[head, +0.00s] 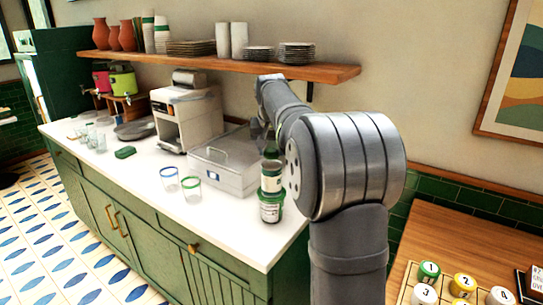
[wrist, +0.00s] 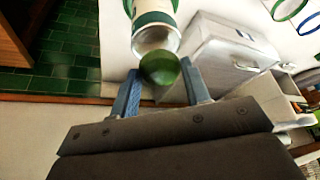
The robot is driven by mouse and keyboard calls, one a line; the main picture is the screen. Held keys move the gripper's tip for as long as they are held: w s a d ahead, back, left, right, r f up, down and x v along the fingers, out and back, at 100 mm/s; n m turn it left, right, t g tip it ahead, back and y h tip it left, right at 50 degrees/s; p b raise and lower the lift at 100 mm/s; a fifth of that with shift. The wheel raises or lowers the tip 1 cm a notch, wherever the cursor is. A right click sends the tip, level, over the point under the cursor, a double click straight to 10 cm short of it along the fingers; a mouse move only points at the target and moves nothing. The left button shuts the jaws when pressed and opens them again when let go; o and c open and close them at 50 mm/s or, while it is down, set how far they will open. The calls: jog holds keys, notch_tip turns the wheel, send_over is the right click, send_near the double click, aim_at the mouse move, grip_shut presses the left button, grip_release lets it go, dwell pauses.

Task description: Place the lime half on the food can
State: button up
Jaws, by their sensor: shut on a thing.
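My gripper (wrist: 159,76) is shut on the lime half (wrist: 161,69), a dark green dome between its two blue-grey fingers in the wrist view. In the head view, the gripper (head: 269,138) is small and partly hidden by my arm, above a food can (head: 271,181) with a pale label and green bands. This can seems stacked on another can (head: 270,210) on the white counter. In the wrist view, the upper can's pale top (wrist: 155,39) is just beyond the lime, which overlaps its near edge. I cannot tell whether they touch.
A grey lidded box (head: 222,165) stands close behind and left of the cans. Two glasses (head: 190,188) with coloured rims stand to their left. A coffee machine (head: 187,112) is farther back. A wooden shelf (head: 220,66) with dishes hangs above. Counter (head: 225,225) in front is clear.

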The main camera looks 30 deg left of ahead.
jog(key=shift+f, duration=1.15)
jog(key=shift+f, duration=0.15)
jog(key=o, duration=0.7)
jog(key=v, duration=1.2)
jog(key=shift+w+a, duration=0.1)
